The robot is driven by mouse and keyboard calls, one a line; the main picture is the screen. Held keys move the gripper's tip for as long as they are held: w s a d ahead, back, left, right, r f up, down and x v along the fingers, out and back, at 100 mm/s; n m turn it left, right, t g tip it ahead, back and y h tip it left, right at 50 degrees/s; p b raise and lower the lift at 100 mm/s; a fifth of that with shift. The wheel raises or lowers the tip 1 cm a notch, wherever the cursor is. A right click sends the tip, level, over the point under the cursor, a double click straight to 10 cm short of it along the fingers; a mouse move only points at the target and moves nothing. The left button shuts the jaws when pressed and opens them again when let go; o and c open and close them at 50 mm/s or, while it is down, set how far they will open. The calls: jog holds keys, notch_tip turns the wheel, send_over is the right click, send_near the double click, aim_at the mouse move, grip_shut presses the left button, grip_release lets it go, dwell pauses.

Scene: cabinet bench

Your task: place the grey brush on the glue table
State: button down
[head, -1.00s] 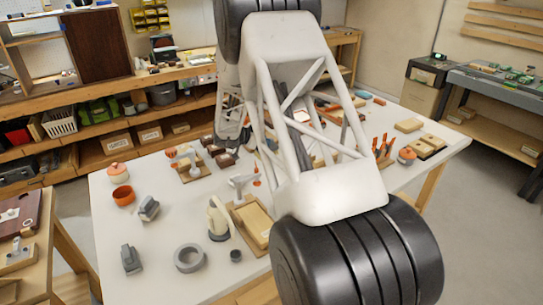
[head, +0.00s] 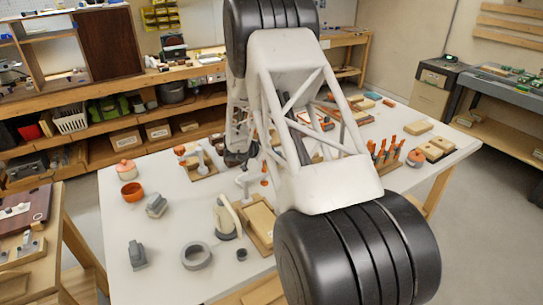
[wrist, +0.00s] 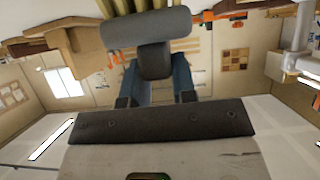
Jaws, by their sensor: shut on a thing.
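In the wrist view my gripper (wrist: 156,80) is shut on the grey brush (wrist: 146,26). The brush has a rounded grey body with pale yellowish bristles at the top edge of the picture. Its short darker grey part sits between my two blue fingers. In the head view my large white and black arm fills the middle and hides the gripper and the brush. A white-topped table (head: 165,270) with many objects lies below and behind the arm. I cannot tell from the pictures whether this is the glue table.
On the white table stand an orange bowl (head: 132,194), a grey ring (head: 196,256) and a wooden tray (head: 259,222). Its front left has bare patches. A wooden bench (head: 45,258) is at left, shelves behind, and a grey-topped bench (head: 510,91) at far right.

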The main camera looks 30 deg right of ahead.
jog(key=shift+f, duration=0.45)
jog(key=c, duration=0.9)
grip_release()
jog(key=shift+f, duration=0.15)
jog(key=shift+r, duration=0.2)
jog(key=v, duration=1.2)
